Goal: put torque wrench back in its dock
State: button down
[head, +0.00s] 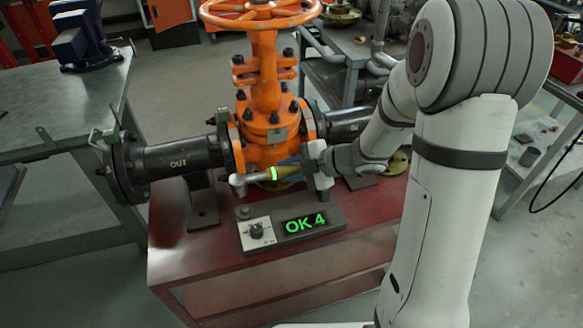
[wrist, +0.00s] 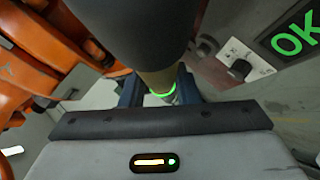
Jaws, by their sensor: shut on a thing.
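My gripper (head: 289,170) is shut on the torque wrench (head: 260,176), just in front of the orange valve's lower body and above the display box. The wrench lies roughly level, with a grey head at its left end, a brass-coloured body and a lit green ring. In the wrist view its thick dark part (wrist: 135,28) fills the top middle, and the green ring shows between the dark blue fingers of my gripper (wrist: 160,92). I cannot make out a separate dock.
The orange gate valve (head: 262,130) with its handwheel (head: 260,14) and dark flanged pipe (head: 180,155) marked OUT stands close behind my gripper. The red bench (head: 215,255) has bare room at its front left. A grey table (head: 60,120) with a blue vise (head: 82,42) is at left.

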jog(key=shift+d+r+p, duration=0.15)
jog(key=shift+r+p, duration=0.15)
jog(key=shift+p, duration=0.05)
jog(key=shift+s+f+b, duration=0.1)
jog(key=shift+f+b, duration=2.75)
jog(key=shift+f, duration=1.05)
jog(key=c, duration=1)
grip_release()
jog(key=shift+s+f, duration=0.1)
jog(key=p+v, duration=0.1)
jog(key=v, duration=0.7)
jog(key=shift+p, duration=0.4)
